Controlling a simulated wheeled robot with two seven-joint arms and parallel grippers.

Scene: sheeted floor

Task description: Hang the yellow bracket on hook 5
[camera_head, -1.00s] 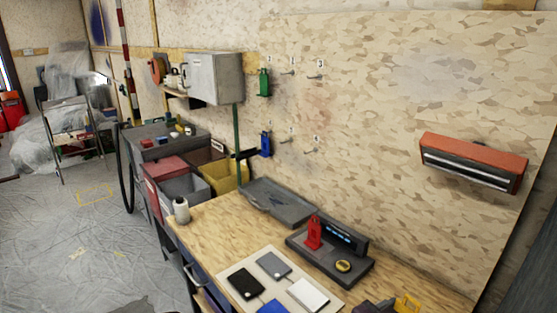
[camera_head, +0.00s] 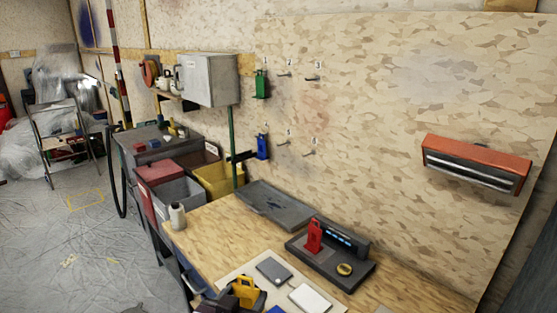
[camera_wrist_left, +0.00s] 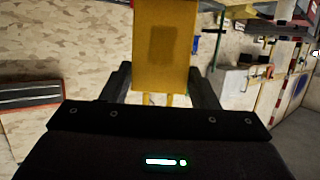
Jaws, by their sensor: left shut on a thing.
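The yellow bracket (camera_head: 247,291) is between the dark fingers of my left gripper (camera_head: 237,298), low in the head view above the front of the workbench. The left wrist view shows the bracket's flat yellow face (camera_wrist_left: 166,45) upright between both fingers (camera_wrist_left: 163,92), which are shut on it. Hook 5 (camera_head: 283,143), the middle one of the lower row on the chipboard wall, is bare. My right gripper is not in view.
A green bracket (camera_head: 261,84) and a blue bracket (camera_head: 262,147) hang on the left hooks. A red bracket (camera_head: 314,236) stands on a dark device (camera_head: 330,268) on the bench. A grey tray (camera_head: 275,206) lies below the hooks. An orange lamp (camera_head: 476,162) juts out right.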

